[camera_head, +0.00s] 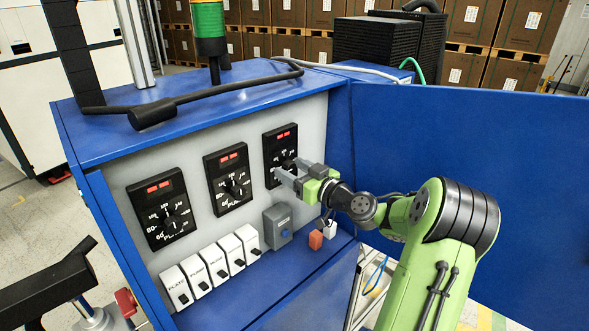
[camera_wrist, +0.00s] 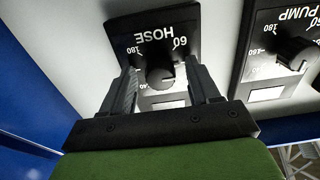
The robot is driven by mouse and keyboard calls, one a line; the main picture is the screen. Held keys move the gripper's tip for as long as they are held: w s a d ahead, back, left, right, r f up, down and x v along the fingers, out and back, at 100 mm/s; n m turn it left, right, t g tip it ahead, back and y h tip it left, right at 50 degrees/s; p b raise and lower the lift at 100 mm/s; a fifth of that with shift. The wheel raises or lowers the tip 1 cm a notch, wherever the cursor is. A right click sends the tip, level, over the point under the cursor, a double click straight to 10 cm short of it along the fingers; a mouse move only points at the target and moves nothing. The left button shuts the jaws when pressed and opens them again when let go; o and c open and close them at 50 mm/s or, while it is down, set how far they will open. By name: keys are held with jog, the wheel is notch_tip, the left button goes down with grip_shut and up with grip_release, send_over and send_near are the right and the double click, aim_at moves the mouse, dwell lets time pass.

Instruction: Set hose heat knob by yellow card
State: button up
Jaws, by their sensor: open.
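The hose heat knob (camera_wrist: 160,72) is a black knob on a black dial plate marked HOSE (camera_wrist: 153,36), which appears upside down in the wrist view. In the head view the hose dial plate (camera_head: 281,146) is the rightmost of three, with red displays at its top. My gripper (camera_head: 283,170) is in front of it. In the wrist view my gripper (camera_wrist: 161,76) is open, with one finger on each side of the knob. I cannot tell whether either finger touches it. The fingers partly hide the dial scale. I see no yellow card.
The PUMP dial (camera_wrist: 287,50) sits beside the hose dial. A third dial (camera_head: 163,208) is at the left. The open blue door (camera_head: 470,140) stands right of the panel.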

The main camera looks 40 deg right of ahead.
jog(key=shift+c, duration=0.2)
jog(key=c, duration=1)
jog(key=shift+m, duration=0.3)
jog(key=m, duration=0.3)
jog(key=shift+b, duration=0.35)
jog(key=m, duration=0.5)
jog(key=shift+p, duration=0.3)
jog(key=m+p, duration=0.1)
jog(key=m, duration=0.3)
jog(key=shift+r+m+p, duration=0.1)
jog(key=shift+m+p, duration=0.2)
jog(key=shift+p, duration=0.1)
jog(key=shift+m+p, duration=1.2)
jog(key=shift+m, duration=1.1)
